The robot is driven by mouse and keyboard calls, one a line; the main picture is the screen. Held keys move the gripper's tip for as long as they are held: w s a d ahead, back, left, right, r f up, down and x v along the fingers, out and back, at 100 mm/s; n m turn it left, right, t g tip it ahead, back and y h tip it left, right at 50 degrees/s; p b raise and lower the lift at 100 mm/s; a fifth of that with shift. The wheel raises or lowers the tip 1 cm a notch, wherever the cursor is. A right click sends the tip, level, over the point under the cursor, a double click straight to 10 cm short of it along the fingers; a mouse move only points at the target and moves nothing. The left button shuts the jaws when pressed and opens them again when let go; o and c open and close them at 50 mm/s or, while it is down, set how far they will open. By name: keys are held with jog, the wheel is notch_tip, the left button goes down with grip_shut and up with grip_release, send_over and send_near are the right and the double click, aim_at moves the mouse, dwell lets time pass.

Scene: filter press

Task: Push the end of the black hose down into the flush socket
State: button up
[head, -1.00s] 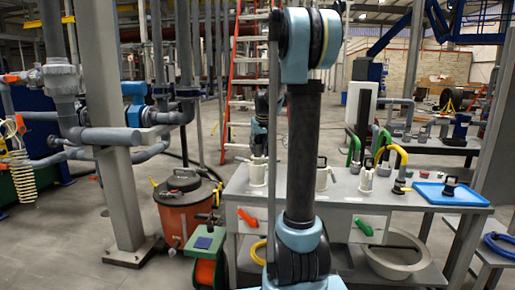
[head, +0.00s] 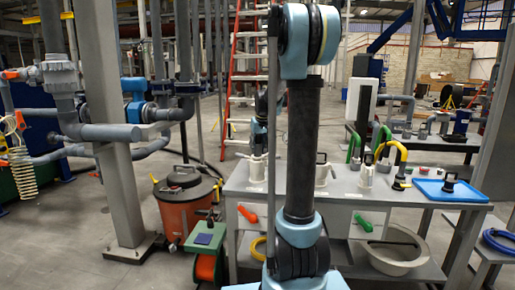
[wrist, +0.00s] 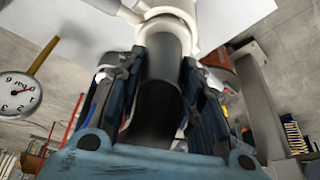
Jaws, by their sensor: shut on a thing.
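My gripper (wrist: 165,85) is shut on the black hose (wrist: 157,105), with one dark finger on either side of it. The hose's far end meets a white round fitting (wrist: 172,14) at the top of the wrist view, which looks like the flush socket. How deep the end sits in it I cannot tell. In the head view my gripper (head: 259,148) is small and partly hidden behind my own arm, just above a white fitting (head: 257,170) on the grey bench. The hose cannot be made out there.
The grey bench (head: 410,200) also carries other white fittings (head: 322,175), a yellow curved hose (head: 400,150), a green hose (head: 354,145) and a blue tray (head: 440,193). A red drum (head: 187,213) stands left of the bench. A round gauge (wrist: 20,93) shows in the wrist view.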

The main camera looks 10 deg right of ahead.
jog(key=o, duration=1.3)
jog(key=shift+o, duration=0.2)
jog(key=shift+r, duration=0.1)
jog(key=a+v, duration=0.1)
jog(key=v, duration=1)
jog(key=s+f, duration=0.8)
jog(key=s, duration=0.5)
jog(key=s+f+m+g, duration=0.1)
jog(key=s+f, duration=0.7)
jog(key=s, duration=0.5)
jog(key=s+f+g, duration=0.1)
jog(key=s+f, duration=0.7)
jog(key=s, duration=0.5)
jog(key=shift+s+f+m+h, duration=0.25)
jog(key=shift+s+m+h, duration=0.05)
jog(key=shift+s+h, duration=0.1)
jog(key=shift+d, duration=0.15)
